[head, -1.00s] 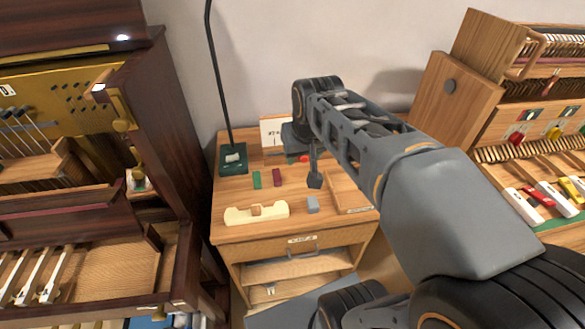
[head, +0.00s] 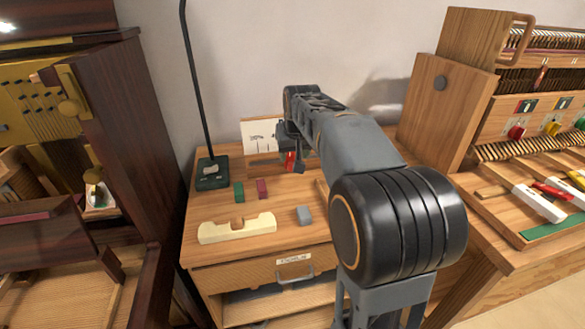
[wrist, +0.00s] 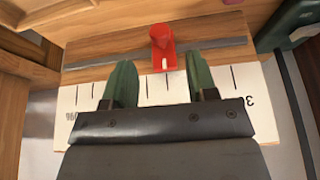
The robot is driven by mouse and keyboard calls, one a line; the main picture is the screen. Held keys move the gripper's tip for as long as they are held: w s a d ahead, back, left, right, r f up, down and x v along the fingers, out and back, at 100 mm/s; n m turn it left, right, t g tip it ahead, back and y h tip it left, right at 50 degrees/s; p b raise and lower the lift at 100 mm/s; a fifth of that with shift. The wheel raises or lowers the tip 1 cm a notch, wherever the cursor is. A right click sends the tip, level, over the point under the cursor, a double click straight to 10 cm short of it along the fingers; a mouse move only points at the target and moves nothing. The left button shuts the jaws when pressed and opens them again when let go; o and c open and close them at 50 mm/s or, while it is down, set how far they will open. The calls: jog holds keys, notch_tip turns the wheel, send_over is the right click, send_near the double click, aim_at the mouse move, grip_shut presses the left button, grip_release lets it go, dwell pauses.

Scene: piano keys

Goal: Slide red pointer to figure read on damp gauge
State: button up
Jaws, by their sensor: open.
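The red pointer (wrist: 162,40) sits on a grey rail (wrist: 215,53) fixed to a wooden board in the wrist view. A white scale (wrist: 70,122) with black tick marks runs along the board; a 3 shows near its right end. My gripper (wrist: 160,68) is open, with one green finger on each side of the pointer's lower part and gaps between. Its body hides part of the scale. In the head view the pointer (head: 290,160) shows at the back of a small wooden cabinet, close to my gripper. I cannot make out a damp gauge's reading.
The cabinet top (head: 215,250) carries a cream notched block (head: 238,230), a grey block (head: 304,215), green (head: 239,192) and dark red (head: 262,189) pieces and a lamp base (head: 212,173). A dark piano case (head: 125,120) stands left, a wooden key unit (head: 445,95) right.

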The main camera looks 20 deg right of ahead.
aim_at(292, 164)
jog(key=shift+b+x, duration=0.55)
jog(key=shift+x, duration=2.45)
grip_shut()
